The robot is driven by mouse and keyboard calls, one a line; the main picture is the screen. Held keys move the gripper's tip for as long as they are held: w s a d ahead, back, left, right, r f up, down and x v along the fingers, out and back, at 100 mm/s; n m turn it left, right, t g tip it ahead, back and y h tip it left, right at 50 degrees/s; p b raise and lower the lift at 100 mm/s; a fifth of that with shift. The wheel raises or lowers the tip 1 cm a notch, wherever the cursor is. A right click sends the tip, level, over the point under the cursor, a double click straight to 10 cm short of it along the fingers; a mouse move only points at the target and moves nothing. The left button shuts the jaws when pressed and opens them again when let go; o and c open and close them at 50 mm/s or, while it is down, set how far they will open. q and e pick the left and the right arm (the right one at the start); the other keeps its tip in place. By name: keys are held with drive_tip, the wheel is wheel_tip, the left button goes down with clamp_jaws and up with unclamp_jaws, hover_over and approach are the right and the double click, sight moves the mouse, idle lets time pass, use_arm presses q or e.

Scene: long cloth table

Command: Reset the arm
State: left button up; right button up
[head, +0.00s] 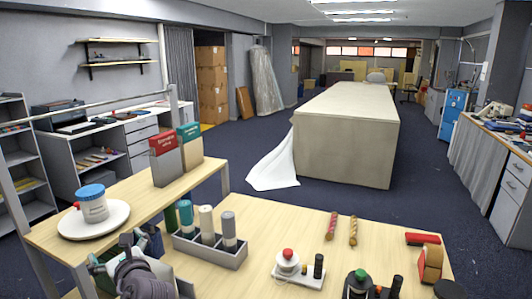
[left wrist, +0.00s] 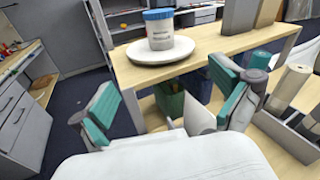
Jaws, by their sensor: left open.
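My left gripper (head: 122,248) is at the lower left of the head view, beside the front of the raised wooden shelf. In the left wrist view, its two teal-padded fingers (left wrist: 168,108) stand wide apart with nothing between them. Beyond and above the fingers, a white tub with a blue lid (head: 93,204) sits on a round white plate (head: 118,222) on the shelf (head: 60,244). The tub also shows in the left wrist view (left wrist: 159,32). I cannot make out my right gripper in either view.
A grey tray (head: 222,255) of upright rolls stands on the wooden desk (head: 275,225), close to my left gripper. Red (head: 166,160) and green (head: 190,146) boxes stand on the shelf. A tape dispenser (head: 430,263) lies at right. A long cloth-covered table (head: 345,140) stands beyond.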

use_arm(q)
drive_tip(key=s+d+f+n+g+h, duration=0.25)
drive_tip(key=s+f+n, duration=0.4)
drive_tip(key=f, duration=0.35)
drive_tip(key=s+d+f+n+g+h, duration=0.2)
drive_tip(key=s+d+f+n+h, duration=0.15)
drive_tip(key=s+f+n, duration=0.4)
drive_tip(key=s+d+f+n+g+h, duration=0.2)
drive_tip(key=s+d+f+n, duration=0.1)
drive_tip(key=s, duration=0.4)
drive_tip(key=s+d+f+n+g+h, duration=0.1)
drive_tip(key=s+d+f+n+h, duration=0.15)
drive_tip(key=s, duration=0.35)
drive_tip(key=s+d+f+n+g+h, duration=0.1)
drive_tip(key=s+d+f+n+g, duration=0.2)
drive_tip(key=s, duration=0.4)
wheel_tip(320, 180, down, 27)
drive_tip(key=s+a, duration=0.1)
drive_tip(key=s+a+f, duration=0.3)
drive_tip(key=s+f, duration=1.2)
drive_tip(key=s, duration=0.1)
drive_tip(key=shift+g, duration=0.45)
